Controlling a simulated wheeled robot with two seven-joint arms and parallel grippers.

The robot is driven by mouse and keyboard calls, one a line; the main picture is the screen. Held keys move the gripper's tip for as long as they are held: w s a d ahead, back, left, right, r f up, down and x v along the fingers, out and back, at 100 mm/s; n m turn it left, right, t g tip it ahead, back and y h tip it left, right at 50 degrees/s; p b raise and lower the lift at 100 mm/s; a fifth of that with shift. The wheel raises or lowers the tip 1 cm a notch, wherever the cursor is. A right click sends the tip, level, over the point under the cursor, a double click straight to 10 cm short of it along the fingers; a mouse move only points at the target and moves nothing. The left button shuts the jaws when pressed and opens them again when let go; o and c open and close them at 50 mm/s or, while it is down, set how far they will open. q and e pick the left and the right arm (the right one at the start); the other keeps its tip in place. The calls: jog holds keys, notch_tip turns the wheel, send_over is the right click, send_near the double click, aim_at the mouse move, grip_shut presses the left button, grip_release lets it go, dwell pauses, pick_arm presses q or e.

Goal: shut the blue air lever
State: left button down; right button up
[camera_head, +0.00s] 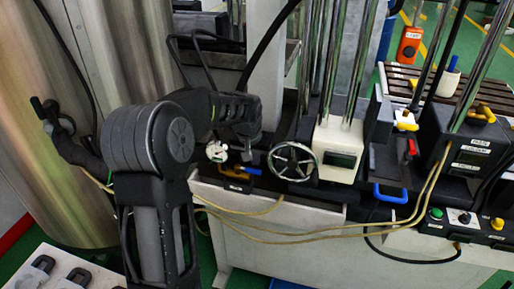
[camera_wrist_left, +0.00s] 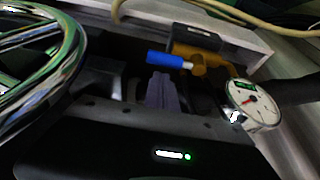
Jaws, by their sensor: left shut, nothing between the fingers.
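The blue air lever (camera_head: 253,171) sits low on the front of the machine, just below my left gripper (camera_head: 246,156) in the head view. In the left wrist view the blue lever (camera_wrist_left: 165,60) lies sideways, joined to a brass valve body (camera_wrist_left: 200,62). My left gripper's fingers (camera_wrist_left: 163,92) are shut and empty, pointing toward the lever; a small gap shows between them and it. The right gripper is not in view.
A round white gauge (camera_wrist_left: 252,105) stands beside the valve, close to my left gripper. A spoked handwheel (camera_head: 292,161) is to the right. Yellow hoses (camera_head: 330,238) hang below. A blue handle (camera_head: 390,195) and a red lever (camera_head: 410,150) are farther right.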

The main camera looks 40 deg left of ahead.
pick_arm(q)
jog(key=shift+s+d+f, duration=0.1)
jog(key=shift+s+f, duration=0.05)
jog(key=shift+s, duration=0.1)
dwell(0.4)
jog(key=shift+s+m+h, duration=0.15)
jog(key=shift+m+h, duration=0.15)
jog(key=shift+m, duration=0.3)
